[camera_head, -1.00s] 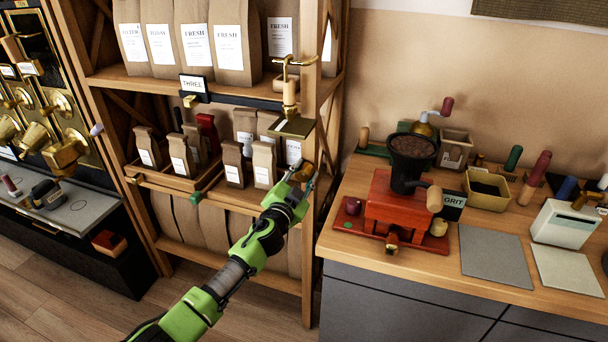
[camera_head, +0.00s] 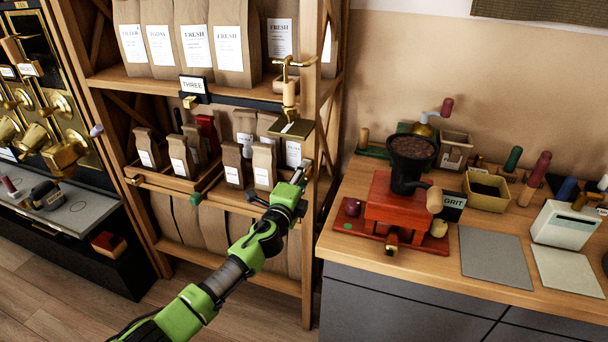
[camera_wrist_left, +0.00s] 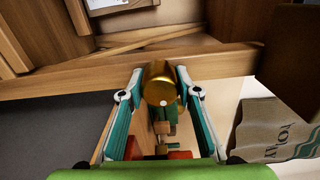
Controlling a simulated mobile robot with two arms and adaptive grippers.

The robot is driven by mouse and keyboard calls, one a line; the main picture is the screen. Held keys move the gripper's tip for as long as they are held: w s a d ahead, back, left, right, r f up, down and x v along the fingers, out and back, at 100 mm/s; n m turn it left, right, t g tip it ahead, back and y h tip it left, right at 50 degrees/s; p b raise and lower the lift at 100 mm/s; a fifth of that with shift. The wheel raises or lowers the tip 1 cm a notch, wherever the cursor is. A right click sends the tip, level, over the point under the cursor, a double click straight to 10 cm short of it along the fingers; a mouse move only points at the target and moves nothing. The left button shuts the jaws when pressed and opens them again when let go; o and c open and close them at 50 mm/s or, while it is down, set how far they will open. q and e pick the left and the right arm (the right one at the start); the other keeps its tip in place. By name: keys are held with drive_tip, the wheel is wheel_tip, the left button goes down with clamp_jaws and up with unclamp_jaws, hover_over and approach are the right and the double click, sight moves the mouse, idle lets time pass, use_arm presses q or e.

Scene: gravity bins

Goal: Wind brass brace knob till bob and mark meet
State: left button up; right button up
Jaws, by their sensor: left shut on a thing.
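The brass knob (camera_wrist_left: 157,82) sits between the two fingers of my left gripper (camera_wrist_left: 157,92) in the left wrist view, in front of a wooden shelf beam. In the head view my left gripper (camera_head: 304,173) is at the shelf's right front post, shut on this knob, which it mostly covers. Above it, a brass bracket (camera_head: 291,61) and a wooden-handled piece (camera_head: 289,94) hang over a small brass plate (camera_head: 292,128) with a pale streak on it. I cannot tell for sure which parts are the bob and the mark. My right gripper is not in view.
The wooden shelf (camera_head: 240,90) holds several paper bags. To the right, a counter (camera_head: 400,268) carries a red grinder (camera_head: 393,208), a grey mat (camera_head: 494,252) and a white box (camera_head: 566,224). A brass-fitted machine (camera_head: 40,110) stands at the left.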

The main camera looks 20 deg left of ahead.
use_arm(q)
drive_tip(key=shift+m, duration=1.9)
drive_tip(key=shift+f, duration=0.1)
drive_tip(key=o, duration=1.1)
drive_tip(key=s, duration=1.2)
drive_tip(key=shift+a, duration=0.25)
